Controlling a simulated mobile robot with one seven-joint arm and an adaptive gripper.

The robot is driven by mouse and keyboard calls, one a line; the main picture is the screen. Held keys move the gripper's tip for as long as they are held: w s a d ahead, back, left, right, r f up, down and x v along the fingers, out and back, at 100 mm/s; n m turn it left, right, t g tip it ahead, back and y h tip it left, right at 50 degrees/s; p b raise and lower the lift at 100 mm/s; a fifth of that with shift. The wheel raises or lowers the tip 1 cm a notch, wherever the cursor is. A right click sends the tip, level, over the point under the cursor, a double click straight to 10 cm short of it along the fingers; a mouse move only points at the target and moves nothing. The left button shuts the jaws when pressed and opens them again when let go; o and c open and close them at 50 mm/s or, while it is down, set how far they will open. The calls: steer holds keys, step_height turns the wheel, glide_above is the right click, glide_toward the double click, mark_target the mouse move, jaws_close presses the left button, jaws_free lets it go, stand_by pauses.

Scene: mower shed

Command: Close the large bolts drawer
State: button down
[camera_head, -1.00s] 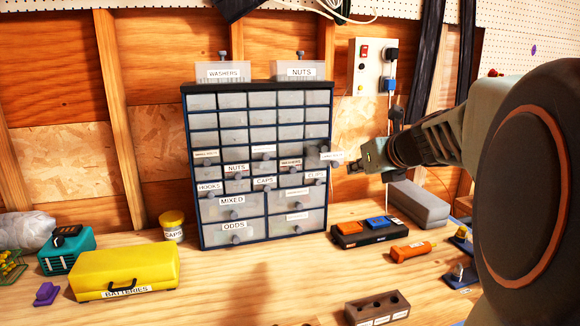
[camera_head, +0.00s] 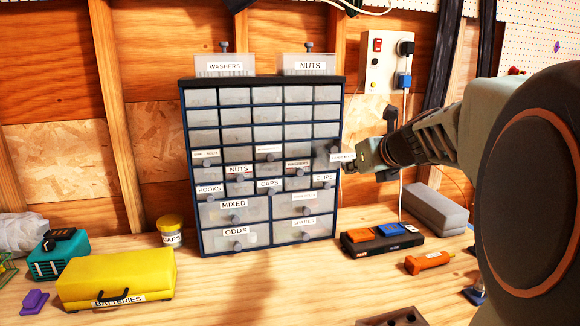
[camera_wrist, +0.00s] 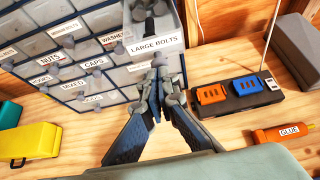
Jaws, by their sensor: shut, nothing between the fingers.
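The large bolts drawer (camera_head: 323,152) stands pulled out from the right side of the blue-framed cabinet (camera_head: 262,81). Its white label (camera_wrist: 155,43) reads LARGE BOLTS in the wrist view, and grey bolts lie inside the drawer (camera_wrist: 150,10). My gripper (camera_head: 359,164) is at the drawer's front, just right of the label. In the wrist view my gripper (camera_wrist: 160,82) has its fingers together and empty, right by the drawer's grey knob (camera_wrist: 159,61). I cannot tell whether they touch the knob.
A black tray (camera_head: 381,244) with orange and blue blocks, an orange glue bottle (camera_head: 428,262) and a grey box (camera_head: 434,208) lie right of the cabinet. A yellow batteries case (camera_head: 117,277) and a caps jar (camera_head: 170,230) stand left. Bare bench lies in front of the cabinet.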

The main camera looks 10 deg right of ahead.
mark_target(333, 152)
steer(key=w+p, duration=0.2)
steer(key=w, duration=0.4)
steer(key=w+p, duration=0.2)
steer(key=w, duration=0.4)
steer(key=shift+a+r+p, duration=0.1)
steer(key=shift+a+p, duration=0.1)
steer(key=shift+p, duration=0.2)
steer(key=shift+s, duration=0.15)
